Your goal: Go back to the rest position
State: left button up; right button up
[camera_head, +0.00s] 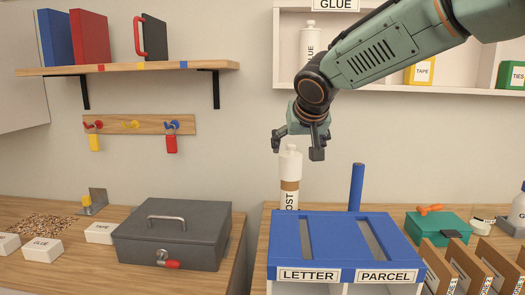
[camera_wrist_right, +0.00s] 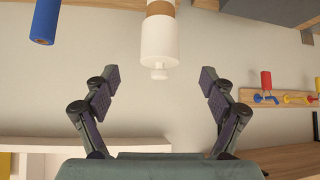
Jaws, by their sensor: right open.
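My right gripper (camera_head: 297,149) hangs down from its arm (camera_head: 375,55) at the upper right of the head view. Its two fingers are spread, with nothing held between them. A white bottle (camera_head: 290,163) with a brown band and lettering that reads "OST" stands upright just below the gripper, behind the blue-topped box. In the right wrist view the open fingers (camera_wrist_right: 160,77) are at the sides, and the bottle's white end (camera_wrist_right: 157,40) lies beyond their tips, apparently apart from them. My left gripper is not in view.
A blue box (camera_head: 340,216) labelled LETTER and PARCEL stands in front, with a blue cylinder (camera_head: 356,187) behind. A grey cash box (camera_head: 172,240) is left. A shelf (camera_head: 130,67) and key rack (camera_head: 150,125) are on the wall. The GLUE shelf unit (camera_head: 425,90) is behind my arm.

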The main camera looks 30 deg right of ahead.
aim_at(290, 166)
jog(key=x, duration=1.2)
jog(key=shift+s+r, duration=0.1)
jog(key=shift+s, duration=0.05)
